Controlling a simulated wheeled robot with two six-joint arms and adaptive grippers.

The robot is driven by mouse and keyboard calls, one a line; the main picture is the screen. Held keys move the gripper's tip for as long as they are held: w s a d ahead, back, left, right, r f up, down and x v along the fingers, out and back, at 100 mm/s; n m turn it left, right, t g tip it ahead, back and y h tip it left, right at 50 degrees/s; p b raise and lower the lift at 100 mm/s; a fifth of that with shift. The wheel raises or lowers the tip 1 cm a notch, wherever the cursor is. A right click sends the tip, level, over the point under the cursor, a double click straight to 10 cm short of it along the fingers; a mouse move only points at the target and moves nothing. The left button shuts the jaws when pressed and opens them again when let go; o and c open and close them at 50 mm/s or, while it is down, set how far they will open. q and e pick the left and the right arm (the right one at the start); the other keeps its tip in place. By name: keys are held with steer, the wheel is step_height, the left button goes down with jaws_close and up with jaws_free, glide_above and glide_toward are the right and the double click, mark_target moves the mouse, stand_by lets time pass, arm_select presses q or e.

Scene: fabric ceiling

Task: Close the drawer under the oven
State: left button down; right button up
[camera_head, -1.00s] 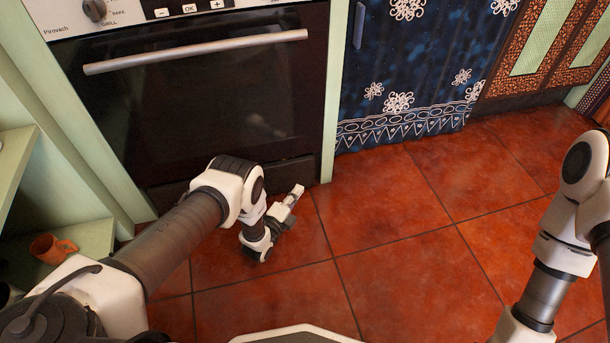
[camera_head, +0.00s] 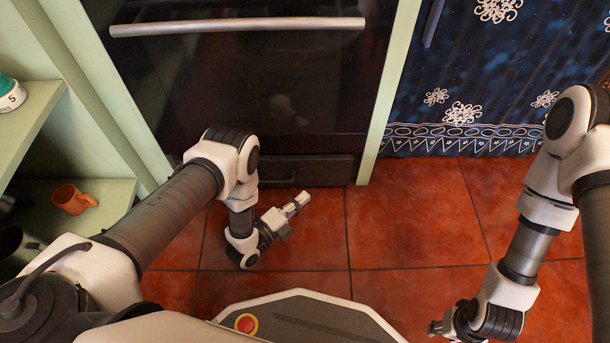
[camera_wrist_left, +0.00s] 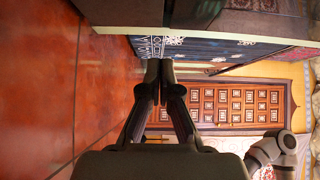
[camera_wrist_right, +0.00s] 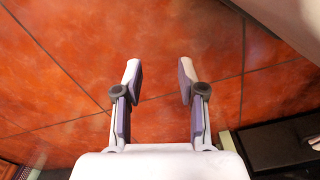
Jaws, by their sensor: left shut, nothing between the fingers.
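The oven (camera_head: 270,80) stands ahead, with a dark glass door and a silver bar handle. The dark drawer front (camera_head: 325,170) is low under the oven door, close to the floor. It looks about flush with the oven, but my left arm covers its left part, so any small gap cannot be told. My left gripper (camera_head: 298,198) is shut and empty, low over the floor just in front of the drawer, pointing right. Its closed fingers show in the left wrist view (camera_wrist_left: 160,82). My right gripper (camera_wrist_right: 160,82) is open and empty above the floor tiles, away from the drawer.
A green shelf (camera_head: 110,195) at the left holds an orange mug (camera_head: 73,199). A blue patterned curtain (camera_head: 480,80) hangs right of the oven beyond a green post (camera_head: 385,100). The red tiled floor (camera_head: 410,215) is clear between my arms.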

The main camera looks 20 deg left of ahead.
arm_select(q)
steer(key=b, duration=0.5)
glide_toward(332, 161)
steer(key=d, duration=0.4)
steer(key=w, duration=0.1)
steer(key=w+b, duration=0.1)
steer(key=w, duration=0.1)
steer(key=w+b, duration=0.1)
steer(key=shift+w+a+f, duration=0.1)
steer(key=shift+w+a, duration=0.25)
steer(key=shift+w+a+b, duration=0.1)
steer(key=shift+w+b, duration=0.2)
steer(key=shift+w, duration=0.05)
arm_select(e)
step_height(332, 161, down, 8)
steer(key=w, duration=0.1)
steer(key=shift+w+t, duration=0.25)
steer(key=shift+t, duration=0.05)
steer(key=shift+d, duration=0.1)
